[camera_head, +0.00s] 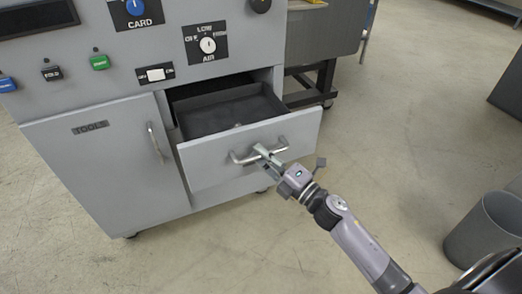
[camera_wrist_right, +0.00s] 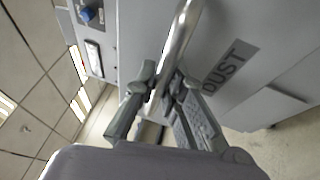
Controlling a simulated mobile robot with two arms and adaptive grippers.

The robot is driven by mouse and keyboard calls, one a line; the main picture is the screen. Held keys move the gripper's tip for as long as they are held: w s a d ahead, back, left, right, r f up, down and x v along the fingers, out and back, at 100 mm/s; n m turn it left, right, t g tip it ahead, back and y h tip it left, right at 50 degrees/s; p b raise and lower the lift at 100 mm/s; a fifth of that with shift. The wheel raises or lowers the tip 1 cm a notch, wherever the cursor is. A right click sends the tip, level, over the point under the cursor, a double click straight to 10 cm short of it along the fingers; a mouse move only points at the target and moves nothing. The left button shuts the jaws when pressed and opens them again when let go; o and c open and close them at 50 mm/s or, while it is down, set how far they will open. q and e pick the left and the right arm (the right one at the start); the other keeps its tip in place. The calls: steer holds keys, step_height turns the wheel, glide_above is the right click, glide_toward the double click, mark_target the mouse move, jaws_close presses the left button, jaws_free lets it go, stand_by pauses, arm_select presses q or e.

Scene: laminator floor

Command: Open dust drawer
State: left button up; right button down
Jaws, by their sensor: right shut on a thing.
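The dust drawer (camera_head: 215,165) is a light grey drawer in the lower right of the machine. It stands pulled out, and its dark, empty-looking inside (camera_head: 235,110) shows from above. My right gripper (camera_head: 264,153) is shut on the drawer's metal bar handle (camera_head: 240,159). In the right wrist view the fingers (camera_wrist_right: 160,92) sit on either side of the handle (camera_wrist_right: 180,35), and the "DUST" label (camera_wrist_right: 230,66) shows on the drawer front to the right. My left gripper is not in view.
A "TOOLS" cupboard door (camera_head: 105,160), shut, is left of the drawer. The panel above has knobs and buttons, including an air knob (camera_head: 208,45). A grey bin (camera_head: 488,228) stands at the right. The floor in front of the drawer is clear.

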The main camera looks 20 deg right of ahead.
steer(key=c, duration=1.9)
jaws_free()
steer(key=v, duration=1.2)
steer(key=shift+d, duration=0.1)
